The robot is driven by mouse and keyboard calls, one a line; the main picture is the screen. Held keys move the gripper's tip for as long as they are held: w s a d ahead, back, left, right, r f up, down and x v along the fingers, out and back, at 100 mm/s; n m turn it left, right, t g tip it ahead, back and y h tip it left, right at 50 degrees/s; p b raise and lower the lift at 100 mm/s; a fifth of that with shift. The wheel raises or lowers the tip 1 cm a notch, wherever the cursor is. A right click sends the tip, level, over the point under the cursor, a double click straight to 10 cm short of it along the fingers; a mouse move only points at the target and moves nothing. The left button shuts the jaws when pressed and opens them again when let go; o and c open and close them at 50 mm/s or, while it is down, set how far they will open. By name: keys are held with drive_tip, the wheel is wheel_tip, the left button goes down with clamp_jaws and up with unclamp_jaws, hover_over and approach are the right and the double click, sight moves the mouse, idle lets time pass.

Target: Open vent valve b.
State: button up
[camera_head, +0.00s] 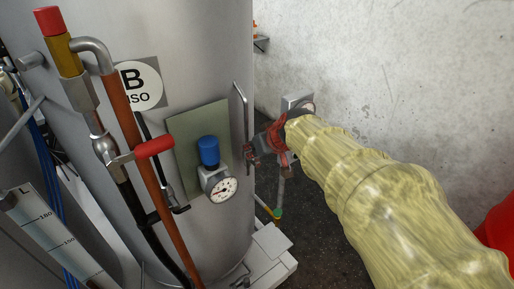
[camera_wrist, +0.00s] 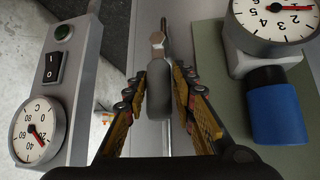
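Tank B (camera_head: 205,50) is a grey drum with a "B ISO" label. A grey lever-like handle (camera_wrist: 160,95) with a hexagonal metal end shows in the middle of the wrist view. My gripper (camera_wrist: 160,76) has its fingers spread on either side of this handle, close to it; contact is not clear. In the head view my gripper (camera_head: 262,146) is at the tank's right edge, by a thin bent pipe (camera_head: 241,98), and hides the handle. I see no vent valve label. A blue knob (camera_head: 208,150) sits above a round gauge (camera_head: 220,186) on a green-grey plate; the knob also shows in the wrist view (camera_wrist: 276,112).
A grey box with a black switch (camera_wrist: 53,69) and a temperature dial (camera_wrist: 35,137) is left of my gripper in the wrist view. A concrete wall (camera_head: 400,70) stands behind.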

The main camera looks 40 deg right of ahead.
drive_tip(key=o, duration=0.3)
drive_tip(key=shift+r, duration=0.1)
drive_tip(key=shift+r, duration=0.1)
drive_tip(key=shift+s+r, duration=0.1)
drive_tip(key=shift+r, duration=0.05)
drive_tip(key=v, duration=1.1)
drive_tip(key=shift+s, duration=0.25)
drive_tip(key=shift+r, duration=0.1)
